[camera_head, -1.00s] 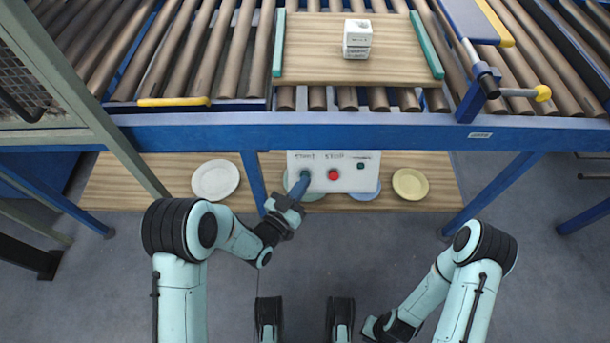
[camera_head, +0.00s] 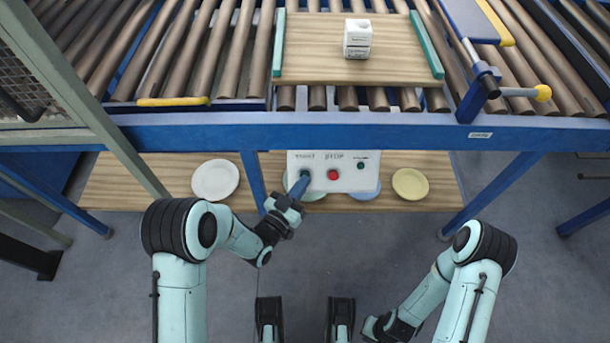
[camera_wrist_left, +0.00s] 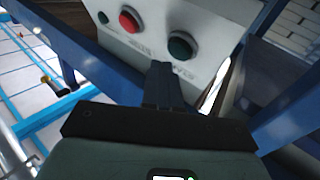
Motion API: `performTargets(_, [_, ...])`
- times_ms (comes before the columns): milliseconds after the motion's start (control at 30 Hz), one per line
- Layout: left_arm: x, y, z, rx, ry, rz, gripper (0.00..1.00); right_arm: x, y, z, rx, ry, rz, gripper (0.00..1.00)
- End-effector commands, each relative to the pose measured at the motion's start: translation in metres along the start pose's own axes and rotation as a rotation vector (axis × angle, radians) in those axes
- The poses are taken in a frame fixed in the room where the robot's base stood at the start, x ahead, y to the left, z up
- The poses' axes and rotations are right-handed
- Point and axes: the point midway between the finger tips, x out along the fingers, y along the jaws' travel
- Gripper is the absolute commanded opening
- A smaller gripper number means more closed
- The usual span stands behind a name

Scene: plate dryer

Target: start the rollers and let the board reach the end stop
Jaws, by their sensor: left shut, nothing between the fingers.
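A white control box (camera_head: 345,184) hangs below the front rail. It has a green start button (camera_wrist_left: 182,45), a red stop button (camera_head: 333,174) and a small green one (camera_head: 361,166). My left gripper (camera_head: 298,188) is shut and empty, its tip at the start button in the head view. In the left wrist view the fingertips (camera_wrist_left: 160,68) are just below that button; contact is unclear. My right gripper (camera_head: 373,328) is low at right, its jaws unclear.
A blue rail (camera_head: 390,131) runs across the front. A blue and yellow part (camera_head: 475,22) and a yellow-knobbed lever (camera_head: 522,92) are right of the board. Plates, including a white one (camera_head: 215,180) and a yellow one (camera_head: 410,184), lie on the lower shelf (camera_head: 130,180).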

Motion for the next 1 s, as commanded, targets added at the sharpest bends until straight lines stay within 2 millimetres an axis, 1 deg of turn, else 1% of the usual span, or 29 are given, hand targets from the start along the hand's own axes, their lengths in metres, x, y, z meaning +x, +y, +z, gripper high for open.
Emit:
performTargets(167, [0.0041, -0.0032, 0.0037, 0.000, 0.001, 0.000, 0.00, 0.0037, -0.0001, -0.0016, 0.000, 0.001, 0.000, 0.00])
performTargets(1000, [0.0081, -0.0061, 0.0065, -0.001, -0.001, 0.000, 0.00, 0.0034, -0.0001, -0.0015, 0.000, 0.001, 0.000, 0.00])
